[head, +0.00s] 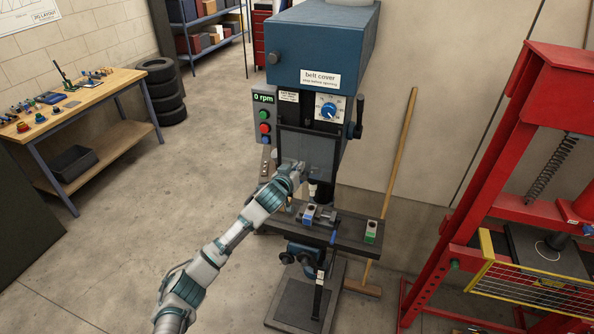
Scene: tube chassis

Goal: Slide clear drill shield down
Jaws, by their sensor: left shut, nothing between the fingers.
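The clear drill shield (318,149) is a see-through grey panel on the front of the blue drill press (318,60), below the control dial. My left arm reaches in from the bottom left. My left gripper (300,168) is shut and empty at the lower left part of the shield. I cannot tell whether its fingertips touch the panel. The chuck (312,190) shows just below the shield's lower edge, above the drill table (345,230) with a vise (318,215) on it. My right gripper is not in view.
A control box (264,122) reading 0 rpm sits left of the shield. A broom (393,180) leans behind the drill. A red press frame (480,180) stands at the right. A workbench (110,88) and stacked tyres (162,90) are at the left. The floor between is clear.

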